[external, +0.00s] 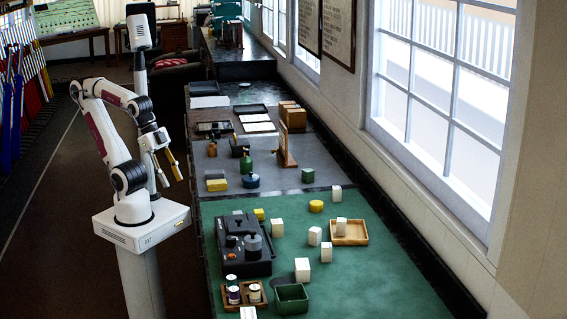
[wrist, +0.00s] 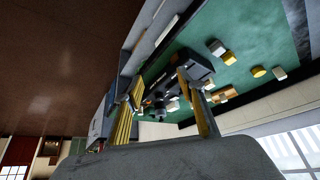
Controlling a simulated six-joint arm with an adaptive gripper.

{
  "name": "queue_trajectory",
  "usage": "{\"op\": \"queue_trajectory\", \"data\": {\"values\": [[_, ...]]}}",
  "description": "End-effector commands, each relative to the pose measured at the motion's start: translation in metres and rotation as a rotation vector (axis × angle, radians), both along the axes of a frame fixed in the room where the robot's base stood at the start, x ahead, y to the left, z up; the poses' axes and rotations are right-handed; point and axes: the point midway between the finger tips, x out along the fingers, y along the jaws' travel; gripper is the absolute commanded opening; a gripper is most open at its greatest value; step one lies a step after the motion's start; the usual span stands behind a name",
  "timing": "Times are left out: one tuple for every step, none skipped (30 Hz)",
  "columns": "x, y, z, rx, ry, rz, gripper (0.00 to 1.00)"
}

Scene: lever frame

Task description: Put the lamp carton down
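Several small white cartons stand on the green table mat (external: 370,285) in the external view. I cannot tell which is the lamp carton. My gripper (external: 172,179) is raised left of the table, well apart from the cartons. Its two yellow-faced fingers are apart in the wrist view (wrist: 160,85), with no object visible between them. Some cartons (wrist: 215,47) show small beyond the fingers.
A black machine (external: 240,262) stands at the green mat's left edge. A wooden holder with jars (external: 234,295) and a green bin (external: 291,300) are in front. Yellow and green blocks lie farther back. A wooden upright frame (external: 286,148) stands on the grey section. The mat's front right is clear.

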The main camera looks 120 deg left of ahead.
Motion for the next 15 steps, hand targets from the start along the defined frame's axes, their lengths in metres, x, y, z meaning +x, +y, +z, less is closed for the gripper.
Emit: {"op": "queue_trajectory", "data": {"values": [[-0.0042,-0.0023,-0.0003,-0.005,0.004,-0.006,0.39],[-0.0062,-0.0034,-0.0007,-0.007,0.007,-0.008,0.39],[-0.0078,-0.0042,-0.0010,-0.008,0.010,-0.010,0.39],[-0.0085,-0.0046,-0.0012,-0.009,0.012,-0.011,0.39],[-0.0089,-0.0048,-0.0013,-0.009,0.012,-0.012,0.39],[-0.0091,-0.0048,-0.0013,-0.010,0.013,-0.012,0.39],[-0.0090,-0.0048,-0.0014,-0.010,0.013,-0.012,0.39],[-0.0089,-0.0047,-0.0013,-0.010,0.013,-0.012,0.39],[-0.0089,-0.0047,-0.0013,-0.010,0.013,-0.012,0.39],[-0.0088,-0.0046,-0.0012,-0.010,0.013,-0.012,0.39],[-0.0087,-0.0046,-0.0013,-0.010,0.013,-0.012,0.39],[-0.0086,-0.0045,-0.0013,-0.009,0.013,-0.011,0.43],[-0.0086,-0.0045,-0.0013,-0.009,0.012,-0.011,0.43],[-0.0085,-0.0045,-0.0012,-0.009,0.012,-0.011,0.43],[-0.0085,-0.0044,-0.0012,-0.009,0.012,-0.011,0.43]]}}
